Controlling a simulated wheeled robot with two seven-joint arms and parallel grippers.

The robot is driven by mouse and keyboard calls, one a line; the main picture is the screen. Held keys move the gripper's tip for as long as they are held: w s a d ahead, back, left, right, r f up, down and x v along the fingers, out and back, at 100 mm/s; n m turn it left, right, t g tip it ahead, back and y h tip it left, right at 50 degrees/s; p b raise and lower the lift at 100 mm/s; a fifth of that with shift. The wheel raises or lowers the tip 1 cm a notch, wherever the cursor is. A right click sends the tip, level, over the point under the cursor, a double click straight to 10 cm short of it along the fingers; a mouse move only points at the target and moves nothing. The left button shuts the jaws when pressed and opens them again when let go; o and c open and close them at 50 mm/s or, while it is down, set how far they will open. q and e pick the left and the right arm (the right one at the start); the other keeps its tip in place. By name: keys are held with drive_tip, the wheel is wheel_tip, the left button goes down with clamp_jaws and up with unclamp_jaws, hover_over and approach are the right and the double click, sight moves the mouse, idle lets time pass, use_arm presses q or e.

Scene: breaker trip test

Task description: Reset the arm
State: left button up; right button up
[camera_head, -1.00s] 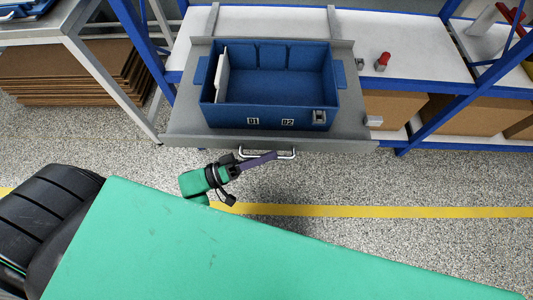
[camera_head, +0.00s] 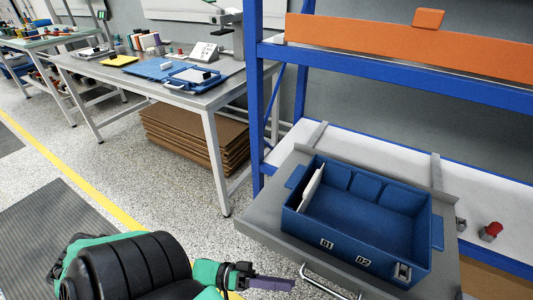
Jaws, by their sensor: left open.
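My left arm (camera_head: 140,268), black and green, comes in from the lower left in the head view. Its left gripper (camera_head: 272,283) has purple-grey fingers and is open. It is beside the metal handle (camera_head: 330,282) of a grey pull-out drawer (camera_head: 262,219). The picture does not show clearly whether fingers and handle touch. I see nothing held in the gripper. My right gripper is out of view.
A blue bin (camera_head: 345,250) marked 01 and 02 sits on the drawer, with a white divider inside. A blue shelf post (camera_head: 254,95) stands beside it. A workbench (camera_head: 207,98) stands behind at the left. Grey speckled floor is free between.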

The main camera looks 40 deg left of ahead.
use_arm(q)
drive_tip(key=v, duration=0.4)
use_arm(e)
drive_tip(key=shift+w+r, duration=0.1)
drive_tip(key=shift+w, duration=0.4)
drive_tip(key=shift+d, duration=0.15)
